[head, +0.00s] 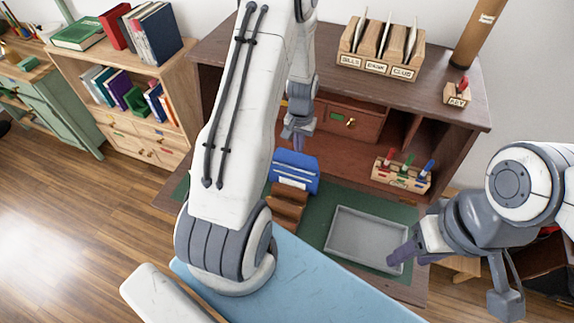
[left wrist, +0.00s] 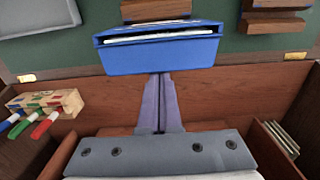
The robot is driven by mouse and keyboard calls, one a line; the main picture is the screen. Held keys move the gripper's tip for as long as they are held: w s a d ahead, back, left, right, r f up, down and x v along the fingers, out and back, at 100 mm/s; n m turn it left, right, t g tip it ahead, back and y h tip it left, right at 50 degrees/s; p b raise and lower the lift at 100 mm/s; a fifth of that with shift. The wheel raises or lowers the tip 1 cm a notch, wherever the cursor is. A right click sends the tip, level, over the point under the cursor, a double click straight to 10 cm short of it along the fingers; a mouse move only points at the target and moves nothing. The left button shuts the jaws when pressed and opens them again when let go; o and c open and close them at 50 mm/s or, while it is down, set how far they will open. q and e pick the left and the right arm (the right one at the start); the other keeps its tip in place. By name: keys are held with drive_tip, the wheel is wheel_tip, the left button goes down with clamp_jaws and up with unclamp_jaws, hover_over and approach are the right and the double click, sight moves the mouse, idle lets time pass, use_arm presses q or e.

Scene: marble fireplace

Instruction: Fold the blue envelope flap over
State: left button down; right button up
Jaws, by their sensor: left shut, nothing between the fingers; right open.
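The blue envelope (head: 294,167) stands at the back of the desk, in front of the cabinet. A white paper edge shows along its opening, also seen in the left wrist view, where the envelope (left wrist: 160,58) presents a broad blue face towards my fingers. I cannot tell clearly which part is the flap or how far it is bent. My left gripper (head: 297,137) is above and behind the envelope, shut and empty. In the left wrist view its fingertips (left wrist: 160,77) are close to the envelope's edge; contact is unclear.
A brown stepped wooden rack (head: 286,207) stands in front of the envelope. A grey tray (head: 367,236) lies on the green desk mat (head: 318,217). A marker holder (head: 401,177) stands at the right under the cabinet top. Cabinet walls enclose my left gripper.

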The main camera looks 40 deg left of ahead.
sight(294, 159)
use_arm(q)
drive_tip(key=shift+s+d+r, duration=0.15)
drive_tip(key=shift+s+d, duration=0.05)
drive_tip(key=shift+s, duration=0.75)
drive_tip(key=shift+s+d+f+b, duration=0.1)
drive_tip(key=shift+s+d+b, duration=0.1)
drive_tip(key=shift+s, duration=0.5)
drive_tip(key=shift+s+d+f+b, duration=0.1)
drive_tip(key=shift+s+d+b, duration=0.1)
drive_tip(key=shift+s, duration=0.45)
drive_tip(key=shift+s+d+f+b, duration=0.55)
drive_tip(key=shift+s+f+b, duration=0.65)
drive_tip(key=shift+s, duration=1.05)
drive_tip(key=shift+s+d+r+p, duration=0.1)
drive_tip(key=shift+s+r+p, duration=0.05)
drive_tip(key=shift+r+p, duration=1.3)
drive_tip(key=shift+s+r+p, duration=0.15)
drive_tip(key=shift+r+p, duration=1.15)
drive_tip(key=shift+r, duration=0.15)
